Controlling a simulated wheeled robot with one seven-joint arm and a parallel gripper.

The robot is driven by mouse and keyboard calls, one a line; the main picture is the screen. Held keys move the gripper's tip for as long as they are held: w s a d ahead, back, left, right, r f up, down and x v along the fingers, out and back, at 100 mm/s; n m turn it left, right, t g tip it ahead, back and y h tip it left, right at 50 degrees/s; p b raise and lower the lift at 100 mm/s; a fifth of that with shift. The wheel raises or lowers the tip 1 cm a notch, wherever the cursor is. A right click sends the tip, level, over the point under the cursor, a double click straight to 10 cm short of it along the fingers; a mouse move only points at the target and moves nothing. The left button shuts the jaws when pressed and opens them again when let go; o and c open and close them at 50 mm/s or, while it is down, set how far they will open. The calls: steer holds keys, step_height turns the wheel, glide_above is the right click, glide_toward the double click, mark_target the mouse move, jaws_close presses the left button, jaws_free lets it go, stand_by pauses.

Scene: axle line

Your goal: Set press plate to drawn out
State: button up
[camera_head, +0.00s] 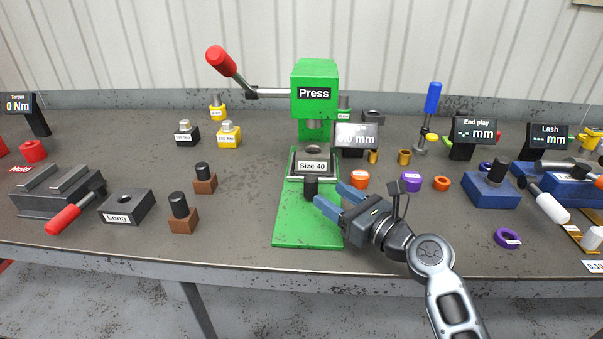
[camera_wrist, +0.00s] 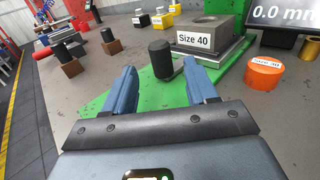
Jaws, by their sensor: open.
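The green press (camera_head: 315,75) stands at the middle of the bench with its red-tipped lever raised to the left. Its grey press plate (camera_head: 293,172) lies under the press head and bears a dark block (camera_head: 312,166) labelled Size 40. The plate's black upright knob (camera_head: 311,187) stands in front over the green base. In the wrist view the knob (camera_wrist: 160,58) shows just beyond and between my fingertips, joined by a short rod toward the plate. My gripper (camera_head: 329,194) is open and empty, with blue fingers; whether it touches the knob I cannot tell.
A press display (camera_head: 357,136) stands right of the press. An orange ring (camera_head: 359,179) and a purple ring (camera_head: 411,182) lie near my gripper. Brown blocks with black knobs (camera_head: 181,212) stand to the left. The green base (camera_head: 305,230) is clear in front.

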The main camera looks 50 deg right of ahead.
mark_target(316, 185)
steer(key=w, duration=0.5)
steer(key=w+d+p, duration=0.1)
steer(key=w, duration=0.1)
steer(key=shift+w, duration=0.3)
jaws_close()
stand_by(0.4)
